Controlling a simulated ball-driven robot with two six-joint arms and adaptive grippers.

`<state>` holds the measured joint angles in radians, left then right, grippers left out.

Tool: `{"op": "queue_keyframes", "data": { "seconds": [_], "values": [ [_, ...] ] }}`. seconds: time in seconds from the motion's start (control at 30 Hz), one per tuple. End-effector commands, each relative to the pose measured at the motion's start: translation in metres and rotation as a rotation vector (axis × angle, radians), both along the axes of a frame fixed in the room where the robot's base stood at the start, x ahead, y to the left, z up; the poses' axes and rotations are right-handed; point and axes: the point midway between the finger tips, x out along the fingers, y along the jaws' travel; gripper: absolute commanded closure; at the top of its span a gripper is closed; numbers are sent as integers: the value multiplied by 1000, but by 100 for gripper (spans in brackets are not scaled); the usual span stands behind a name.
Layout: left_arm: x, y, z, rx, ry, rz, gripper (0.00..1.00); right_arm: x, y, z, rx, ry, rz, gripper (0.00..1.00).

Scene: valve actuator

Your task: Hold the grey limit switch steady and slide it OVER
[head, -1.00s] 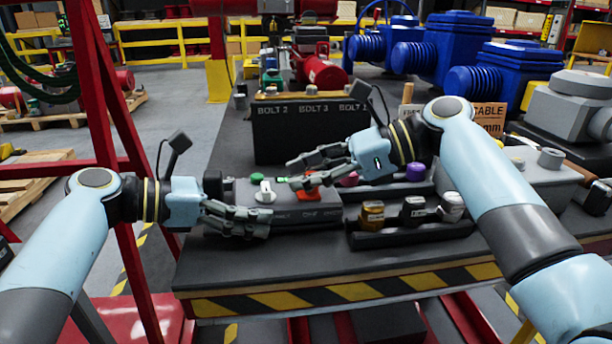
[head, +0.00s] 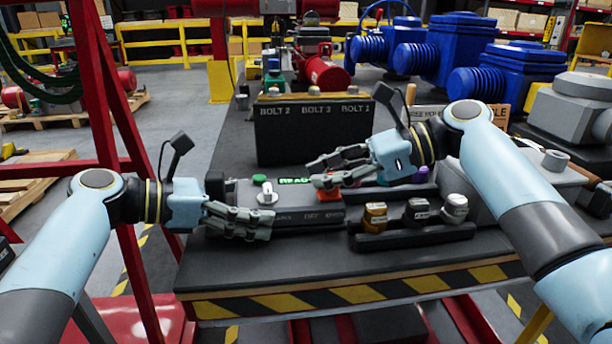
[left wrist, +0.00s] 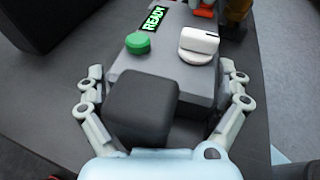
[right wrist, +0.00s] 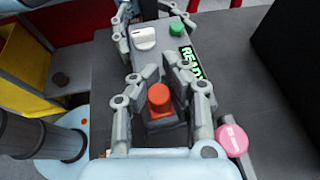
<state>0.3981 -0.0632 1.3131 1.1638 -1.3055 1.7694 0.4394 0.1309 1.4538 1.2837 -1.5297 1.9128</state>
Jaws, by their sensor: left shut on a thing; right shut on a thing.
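The grey limit switch (head: 235,188) is a long box on the dark bench. Its top carries a green button (left wrist: 138,43), a white knob (left wrist: 198,45), a lit READY display (left wrist: 154,20) and an orange slider (right wrist: 159,98). My left gripper (head: 252,212) is shut on the left end of the box, with fingers along both sides in the left wrist view. My right gripper (head: 320,172) is shut on the orange slider, its fingers on either side of it in the right wrist view. In the head view, the fingers partly cover the slider (head: 328,196).
A dark tray (head: 440,234) with several small parts stands in front right of the switch. A dark BOLT box (head: 313,135) stands behind. A pink knob (right wrist: 232,139) lies close to my right gripper. The striped front edge (head: 340,294) bounds the bench.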

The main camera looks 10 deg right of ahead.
Motion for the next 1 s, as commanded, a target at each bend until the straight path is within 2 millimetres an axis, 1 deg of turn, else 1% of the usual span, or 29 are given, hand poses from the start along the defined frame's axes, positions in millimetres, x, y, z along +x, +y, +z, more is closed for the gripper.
{"op": "queue_keyframes", "data": {
  "seconds": [0.03,0.2,0.23,0.5,0.8,0.87,1.0],
  "values": [
    [1,-4,-2,-4,4,7,18,-5,-4,-5,-8,18,12,100],
    [1,-4,-2,-6,5,6,18,-5,-5,-6,-11,18,10,100],
    [1,-4,-2,-6,5,6,18,-5,-5,-6,-12,18,10,92],
    [0,-4,-1,-7,3,3,19,-4,-5,-6,-14,16,9,57],
    [-1,-4,-1,-8,4,0,19,-3,-6,-3,-13,9,7,57],
    [-1,-4,-1,-8,4,0,19,-4,-10,-1,-14,8,7,57],
    [-1,-4,-2,-8,5,0,19,-8,-31,9,-18,7,8,57]
  ]
}}
